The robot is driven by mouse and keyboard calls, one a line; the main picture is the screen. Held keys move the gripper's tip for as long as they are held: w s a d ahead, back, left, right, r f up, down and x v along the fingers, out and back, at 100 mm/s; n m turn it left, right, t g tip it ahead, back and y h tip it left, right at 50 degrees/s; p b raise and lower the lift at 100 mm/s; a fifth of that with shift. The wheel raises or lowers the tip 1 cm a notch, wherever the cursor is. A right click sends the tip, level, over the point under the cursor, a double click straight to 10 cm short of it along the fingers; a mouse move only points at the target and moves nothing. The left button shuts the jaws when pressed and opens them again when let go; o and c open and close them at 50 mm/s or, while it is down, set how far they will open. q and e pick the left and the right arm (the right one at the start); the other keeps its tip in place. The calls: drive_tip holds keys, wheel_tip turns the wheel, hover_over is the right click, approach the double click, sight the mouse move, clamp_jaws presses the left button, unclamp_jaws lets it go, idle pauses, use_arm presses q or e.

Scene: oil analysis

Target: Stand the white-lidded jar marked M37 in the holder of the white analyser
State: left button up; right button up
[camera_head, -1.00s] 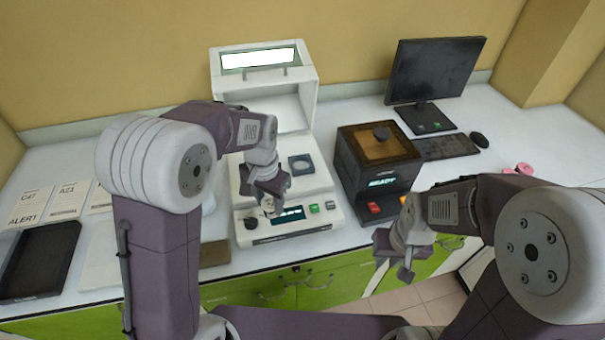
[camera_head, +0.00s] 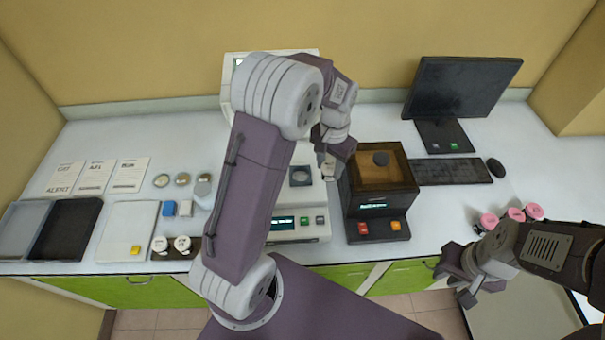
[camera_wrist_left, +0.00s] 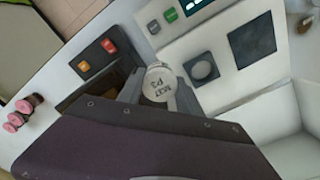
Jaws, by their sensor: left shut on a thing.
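The white-lidded jar (camera_wrist_left: 157,82), its lid marked M37 P3, is held between the fingers of my left gripper (camera_wrist_left: 158,92). In the head view the left gripper (camera_head: 330,168) is above the right side of the white analyser (camera_head: 305,228), to the right of its holder. The holder (camera_head: 300,176) is a dark round recess in a square plate; it looks empty, also in the wrist view (camera_wrist_left: 203,68). The jar is apart from it, and its body is mostly hidden. My right gripper (camera_head: 462,277) is open and empty, in front of the counter's edge at the right.
A dark analyser box (camera_head: 378,195) with red and orange buttons stands close right of the white analyser. Pink-lidded jars (camera_head: 512,216) are at the right. Several jars, trays and paper sheets (camera_head: 93,177) lie at the left. The monitor (camera_head: 462,85) stands behind.

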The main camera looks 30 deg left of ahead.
use_arm(q)
drive_tip(key=w+a+f+p, duration=0.1)
drive_tip(key=a+f, duration=0.1)
drive_tip(key=a, duration=0.1)
drive_tip(key=w+a+f+p, duration=0.1)
drive_tip(key=a+f, duration=0.1)
drive_tip(key=a, duration=0.2)
drive_tip(key=w+a+f+p, duration=0.1)
drive_tip(key=a+f, duration=0.2)
drive_tip(key=a, duration=0.1)
drive_tip(key=shift+w+p, duration=0.1)
drive_tip(key=shift+p, duration=0.25)
drive_tip(key=shift+f+p, duration=0.3)
wheel_tip(320, 180, down, 3)
drive_tip(key=shift+r+p, duration=0.1)
drive_tip(key=shift+p, duration=0.5)
drive_tip(key=shift+f, duration=0.25)
drive_tip(key=shift+f, duration=0.15)
drive_tip(key=o, duration=1.4)
drive_tip(key=shift+c, duration=0.2)
